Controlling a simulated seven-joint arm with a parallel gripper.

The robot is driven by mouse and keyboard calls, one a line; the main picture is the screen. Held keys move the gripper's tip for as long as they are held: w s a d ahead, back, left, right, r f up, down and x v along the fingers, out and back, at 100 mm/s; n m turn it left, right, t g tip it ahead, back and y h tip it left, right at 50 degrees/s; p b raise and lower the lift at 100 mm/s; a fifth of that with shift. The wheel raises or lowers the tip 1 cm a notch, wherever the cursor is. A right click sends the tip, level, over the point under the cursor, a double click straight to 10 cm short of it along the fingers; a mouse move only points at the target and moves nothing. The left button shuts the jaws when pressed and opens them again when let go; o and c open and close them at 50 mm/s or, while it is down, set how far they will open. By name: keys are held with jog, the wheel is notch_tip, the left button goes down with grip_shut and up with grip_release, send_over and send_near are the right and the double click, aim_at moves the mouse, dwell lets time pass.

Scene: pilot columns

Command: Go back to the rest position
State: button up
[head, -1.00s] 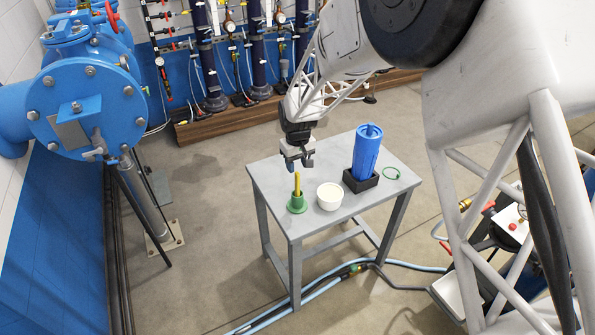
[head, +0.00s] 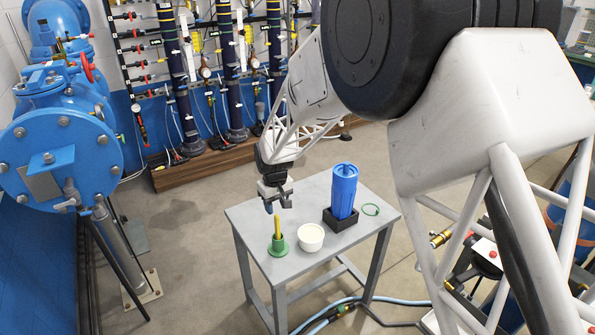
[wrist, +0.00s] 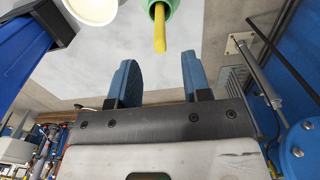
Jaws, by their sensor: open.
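My gripper (head: 278,204) is open and empty, above the far left part of the grey table in the head view. In the wrist view its two blue fingers (wrist: 160,80) stand apart with nothing between them. A yellow stick (head: 278,226) stands upright in a green holder (head: 278,246) on the table, below and apart from the fingers. The stick also shows beyond the fingers in the wrist view (wrist: 159,30).
Blue pipework (head: 60,150) stands at the left. Hoses (head: 330,312) lie on the floor.

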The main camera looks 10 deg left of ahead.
jog(key=s+d+r+m, duration=0.1)
jog(key=s+d+r, duration=0.3)
jog(key=d+r, duration=0.35)
jog(key=s+d+r+m+t, duration=0.1)
jog(key=s+d+r+m, duration=0.1)
jog(key=s+d+r, duration=0.5)
jog(key=s+d+r+m, duration=0.1)
jog(key=d+r, duration=0.5)
jog(key=d, duration=0.5)
jog(key=s+d+r+m, duration=0.2)
jog(key=s+d, duration=0.6)
jog(key=s, duration=0.4)
jog(key=s+d+r+m+t, duration=0.1)
jog(key=s+d+m, duration=0.2)
jog(key=s+d, duration=0.4)
jog(key=s, duration=0.5)
jog(key=shift+d+r+t, duration=0.3)
jog(key=shift+d+r, duration=0.05)
jog(key=shift+d, duration=0.05)
